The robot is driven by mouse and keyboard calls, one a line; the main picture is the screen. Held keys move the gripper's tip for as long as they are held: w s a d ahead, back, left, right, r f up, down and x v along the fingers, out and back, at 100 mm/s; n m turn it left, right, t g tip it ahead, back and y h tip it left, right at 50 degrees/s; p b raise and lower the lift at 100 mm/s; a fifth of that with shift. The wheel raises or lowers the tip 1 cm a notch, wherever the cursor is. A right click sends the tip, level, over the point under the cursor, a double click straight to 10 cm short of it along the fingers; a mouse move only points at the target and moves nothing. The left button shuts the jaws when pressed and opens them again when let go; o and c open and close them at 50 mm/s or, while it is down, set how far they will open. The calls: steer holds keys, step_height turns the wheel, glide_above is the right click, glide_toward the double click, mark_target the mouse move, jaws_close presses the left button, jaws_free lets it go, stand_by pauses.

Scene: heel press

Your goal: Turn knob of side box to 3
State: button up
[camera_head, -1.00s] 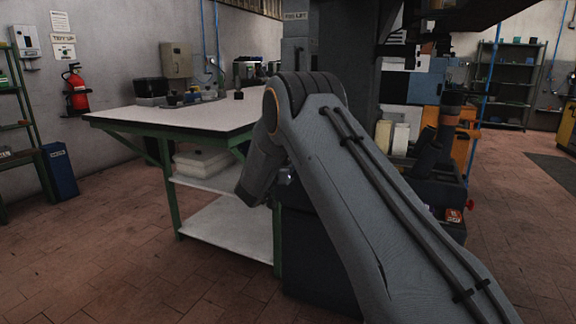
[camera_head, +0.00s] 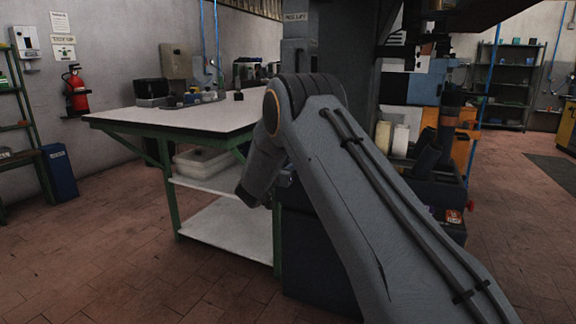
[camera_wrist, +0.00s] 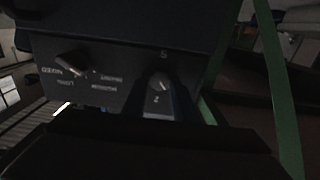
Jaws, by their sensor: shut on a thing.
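In the wrist view, the dark face of the side box (camera_wrist: 110,92) fills the upper left and middle. A knob (camera_wrist: 159,84) on its right part sits between the dark fingers of my gripper (camera_wrist: 160,98), which is shut on it. Pale marks like a 5 and a 2 show above and below this knob; its exact setting is hard to read. A second knob (camera_wrist: 72,65) with small labels, some seen inverted, is to the left, clear of the fingers. In the head view, my arm hides the knobs and the fingertips.
A white-topped workbench (camera_head: 150,119) with green legs stands left of my arm. A dark machine base (camera_head: 312,250) is behind my arm. A green bar (camera_wrist: 270,60) runs down the right of the wrist view. Open floor lies at the left.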

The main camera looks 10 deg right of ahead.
steer(key=m+b, duration=0.3)
steer(key=m, duration=1.3)
steer(key=shift+a+b, duration=0.1)
steer(key=shift+b, duration=0.3)
steer(key=shift+m, duration=0.4)
steer(key=o, duration=1.1)
steer(key=shift+p+v, duration=0.5)
steer(key=shift+v, duration=3.35)
